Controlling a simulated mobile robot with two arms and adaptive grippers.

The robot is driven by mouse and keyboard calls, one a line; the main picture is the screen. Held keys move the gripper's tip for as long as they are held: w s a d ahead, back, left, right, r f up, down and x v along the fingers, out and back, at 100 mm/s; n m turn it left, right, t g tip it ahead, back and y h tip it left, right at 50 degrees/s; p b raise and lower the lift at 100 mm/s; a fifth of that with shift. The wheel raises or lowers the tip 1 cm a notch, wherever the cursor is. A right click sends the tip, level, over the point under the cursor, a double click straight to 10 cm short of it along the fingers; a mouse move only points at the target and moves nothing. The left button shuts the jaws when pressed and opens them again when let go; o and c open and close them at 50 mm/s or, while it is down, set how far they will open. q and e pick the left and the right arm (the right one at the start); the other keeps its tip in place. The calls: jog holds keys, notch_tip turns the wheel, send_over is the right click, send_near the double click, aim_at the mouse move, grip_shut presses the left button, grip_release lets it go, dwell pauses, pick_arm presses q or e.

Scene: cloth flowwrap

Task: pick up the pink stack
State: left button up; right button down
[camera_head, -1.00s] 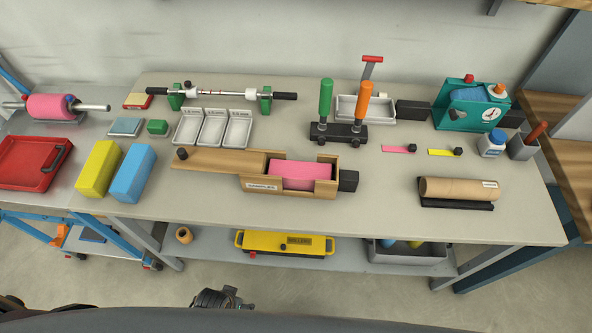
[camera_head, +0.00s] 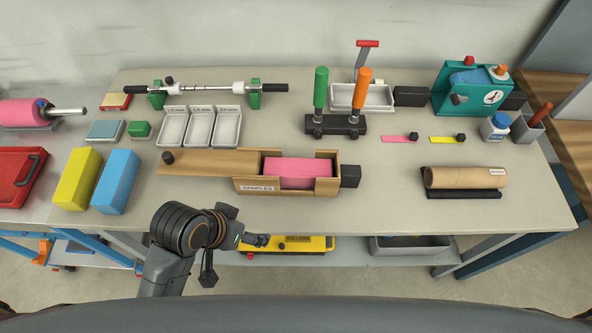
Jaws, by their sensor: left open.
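The pink stack (camera_head: 298,171) lies in a wooden box (camera_head: 258,187) labelled "SAMPLES" at the front middle of the bench. Only its top and part of its front side show; the box walls hide its ends. My left gripper (camera_head: 235,262) is in front of the bench's front edge, below and to the left of the box. It is open and apart from the stack, with nothing seen in it. My right gripper is not in view.
A yellow block (camera_head: 78,180) and a blue block (camera_head: 115,182) stand left of the box. White trays (camera_head: 199,127) and a tool stand (camera_head: 336,124) are behind it. A cardboard roll (camera_head: 465,177) lies to the right. Bare bench (camera_head: 385,200) lies between.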

pick_arm(q)
jog(key=w+d+r+m, duration=0.1)
jog(key=d, duration=0.2)
jog(key=w+d+r+m+h, duration=0.1)
jog(key=w+d+m, duration=0.1)
jog(key=d, duration=0.1)
jog(key=w+d+r+m+g+h, duration=0.1)
jog(key=d, duration=0.2)
jog(key=shift+w+d+r, duration=0.25)
jog(key=shift+w+r, duration=0.15)
jog(key=w+d+r+m+g, duration=0.2)
jog(key=w+d+r+m, duration=0.15)
jog(key=d+m, duration=0.25)
notch_tip(320, 180, up, 7)
jog(key=m+y, duration=0.3)
jog(key=y, duration=0.2)
send_over(298, 167)
jog(key=shift+g, duration=0.4)
jog(key=f, duration=0.3)
jog(key=f+p, duration=0.1)
jog(key=f, duration=0.3)
jog(key=shift+w+a+f, duration=0.1)
jog(key=shift+a+f, duration=0.1)
jog(key=shift+f, duration=0.1)
jog(key=f, duration=0.2)
jog(key=f+p, duration=0.1)
jog(key=f, duration=0.1)
jog(key=shift+d+f, duration=0.2)
jog(key=shift+f, duration=0.6)
jog(key=c, duration=1.3)
